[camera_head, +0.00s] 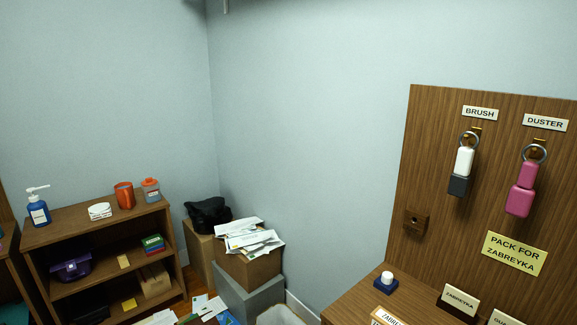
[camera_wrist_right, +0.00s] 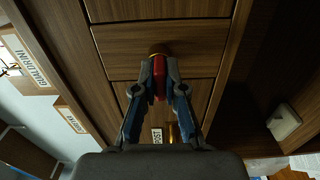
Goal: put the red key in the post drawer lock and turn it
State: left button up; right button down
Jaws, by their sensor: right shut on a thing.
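In the right wrist view, my right gripper (camera_wrist_right: 159,75) is shut on the red key (camera_wrist_right: 159,78), whose red body shows between the fingertips. The key's far end reaches a round brownish lock (camera_wrist_right: 158,49) on a wooden drawer front (camera_wrist_right: 200,50). How deep the key sits in the lock is hidden. My left gripper is in neither view. The head view shows neither gripper nor the key.
In the head view, a wooden board (camera_head: 420,150) carries a white-and-grey fob (camera_head: 463,165) and a pink fob (camera_head: 522,190) on hooks. A shelf unit (camera_head: 85,225) and paper-filled boxes (camera_head: 245,265) stand left. In the wrist view, drawer panels and side boards surround the gripper closely.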

jog(key=shift+a+f+b, duration=0.2)
jog(key=shift+b, duration=0.1)
jog(key=shift+d+f+m+b, duration=0.15)
jog(key=shift+m+b, duration=0.55)
jog(key=shift+m, duration=0.4)
jog(key=shift+m+b, duration=0.95)
jog(key=shift+m, duration=0.15)
jog(key=c, duration=1.7)
grip_release()
jog(key=o, duration=0.5)
jog(key=shift+w, duration=0.1)
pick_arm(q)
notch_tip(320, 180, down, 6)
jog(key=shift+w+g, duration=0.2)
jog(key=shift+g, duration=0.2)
pick_arm(e)
jog(key=shift+r, duration=0.2)
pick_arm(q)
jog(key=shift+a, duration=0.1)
pick_arm(e)
jog(key=o, duration=0.4)
jog(key=shift+c, duration=0.2)
